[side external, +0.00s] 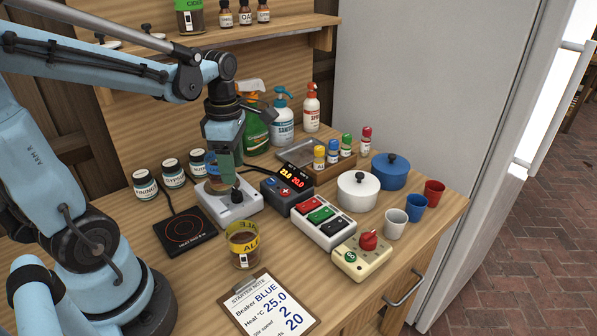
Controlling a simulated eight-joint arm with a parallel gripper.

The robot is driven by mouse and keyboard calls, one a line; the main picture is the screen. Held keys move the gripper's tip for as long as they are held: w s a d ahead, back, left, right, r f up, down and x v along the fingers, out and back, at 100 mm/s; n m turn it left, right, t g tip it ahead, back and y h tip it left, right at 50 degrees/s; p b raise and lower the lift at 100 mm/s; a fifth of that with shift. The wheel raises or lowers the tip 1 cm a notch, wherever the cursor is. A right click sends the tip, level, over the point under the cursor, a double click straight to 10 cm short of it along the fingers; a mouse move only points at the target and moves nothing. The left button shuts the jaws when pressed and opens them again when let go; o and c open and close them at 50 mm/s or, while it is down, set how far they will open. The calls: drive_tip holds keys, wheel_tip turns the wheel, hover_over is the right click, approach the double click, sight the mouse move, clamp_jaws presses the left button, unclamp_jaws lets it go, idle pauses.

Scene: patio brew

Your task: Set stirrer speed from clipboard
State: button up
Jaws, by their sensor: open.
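The clipboard (270,306) lies at the front of the bench with a starter note: Beaker BLUE, Heat °C 25.0, a partly legible speed line with 2, and a last line with 20. The stirrer (240,210) is a pale box with a black knob (237,196) on its front part. My gripper (232,180) points down, open, just above the knob. I cannot tell whether its fingers touch the knob. A vessel with a blue band (211,158) is partly hidden behind my gripper. The knob's setting is not readable.
A black hotplate (184,231) and a yellow-banded beaker (242,245) stand near the stirrer. To the right are a red-digit controller (286,189), a button box (323,218), and a timer-like box with a red knob (360,256). Pots, cups and bottles crowd behind.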

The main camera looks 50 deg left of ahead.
sight(236, 190)
drive_tip(key=shift+f, duration=3.25)
drive_tip(key=shift+c, duration=0.3)
clamp_jaws()
